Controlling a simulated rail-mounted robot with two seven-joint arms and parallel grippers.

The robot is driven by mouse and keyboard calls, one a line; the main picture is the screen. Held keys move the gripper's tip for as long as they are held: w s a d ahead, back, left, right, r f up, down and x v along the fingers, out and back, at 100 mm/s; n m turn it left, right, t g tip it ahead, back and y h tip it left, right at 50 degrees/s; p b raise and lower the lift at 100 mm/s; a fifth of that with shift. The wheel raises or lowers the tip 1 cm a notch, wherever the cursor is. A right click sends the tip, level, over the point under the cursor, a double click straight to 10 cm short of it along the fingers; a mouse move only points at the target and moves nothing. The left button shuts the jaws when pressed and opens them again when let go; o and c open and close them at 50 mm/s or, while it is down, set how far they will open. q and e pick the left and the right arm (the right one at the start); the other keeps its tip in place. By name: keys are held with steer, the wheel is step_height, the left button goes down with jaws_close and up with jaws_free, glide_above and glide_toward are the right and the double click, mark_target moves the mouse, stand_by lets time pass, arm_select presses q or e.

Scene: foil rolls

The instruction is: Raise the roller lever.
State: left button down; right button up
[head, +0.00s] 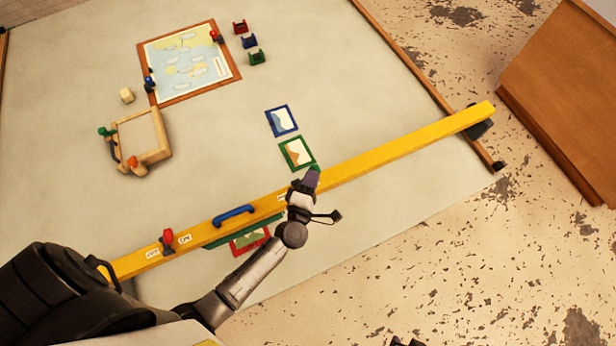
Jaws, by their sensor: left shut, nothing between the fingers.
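A long yellow beam (385,152) runs diagonally across the pale work surface. On it stands a small red lever (168,237) between white labels that seem to read OFF and ON. A blue handle (233,212) is fixed further right along the beam. I cannot tell for sure which part is the roller lever. My left gripper (312,178) is shut and empty, over the middle of the beam to the right of the blue handle. It hides part of the beam there; contact cannot be told. My right gripper does not show.
A wood-framed map board (188,98), a small wooden box (157,152) with coloured knobs, and red, blue and green holders (249,42) lie beyond the beam. Blue and green picture cards (282,121) lie near the gripper. A brown wooden panel (570,90) stands at right.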

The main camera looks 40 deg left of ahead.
arm_select(q)
steer(key=shift+w, duration=0.1)
stand_by(0.4)
steer(key=s+r, duration=0.3)
steer(key=s, duration=0.2)
steer(key=s+d+r+p, duration=0.1)
steer(key=s+r, duration=0.2)
steer(key=s, duration=0.3)
steer(key=shift+s+d+r, duration=0.2)
steer(key=shift+d, duration=0.1)
stand_by(0.4)
